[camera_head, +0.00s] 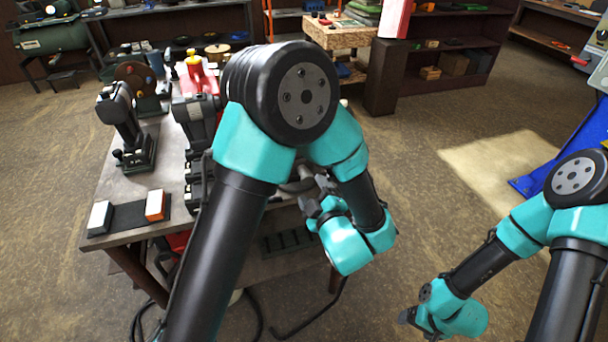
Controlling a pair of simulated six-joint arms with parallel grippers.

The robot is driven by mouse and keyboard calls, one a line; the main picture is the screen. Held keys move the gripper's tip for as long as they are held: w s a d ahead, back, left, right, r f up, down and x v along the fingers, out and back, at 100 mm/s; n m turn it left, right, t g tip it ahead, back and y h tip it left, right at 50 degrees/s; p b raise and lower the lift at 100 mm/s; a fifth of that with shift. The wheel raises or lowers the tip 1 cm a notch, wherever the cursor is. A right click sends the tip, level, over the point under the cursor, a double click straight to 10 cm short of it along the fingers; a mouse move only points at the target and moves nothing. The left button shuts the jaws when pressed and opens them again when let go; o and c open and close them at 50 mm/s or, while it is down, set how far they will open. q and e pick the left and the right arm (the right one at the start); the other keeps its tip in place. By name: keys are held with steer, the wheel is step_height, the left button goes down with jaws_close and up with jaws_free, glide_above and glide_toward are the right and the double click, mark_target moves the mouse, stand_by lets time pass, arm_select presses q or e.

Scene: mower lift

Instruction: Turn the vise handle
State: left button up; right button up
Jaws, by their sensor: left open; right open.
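My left gripper (316,198) is at the right edge of the workbench (138,181), partly hidden behind its own wrist. A grey rounded metal part (297,184), perhaps part of the vise, shows just left of it behind my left arm. I cannot tell whether the gripper touches it. The vise handle cannot be made out; my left arm covers much of that side of the bench. My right gripper (406,316) is low over the floor, away from the bench, with nothing visible in it.
A dark upright tool (122,122), a grey machine (196,118) and a red container (198,78) stand on the bench. Cables lie below. Open floor (430,180) lies between my arms.

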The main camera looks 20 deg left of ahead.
mark_target(307, 181)
arm_select(q)
steer(key=x, duration=0.7)
steer(key=shift+s, duration=0.1)
steer(key=shift+c, duration=0.3)
steer(key=c, duration=0.9)
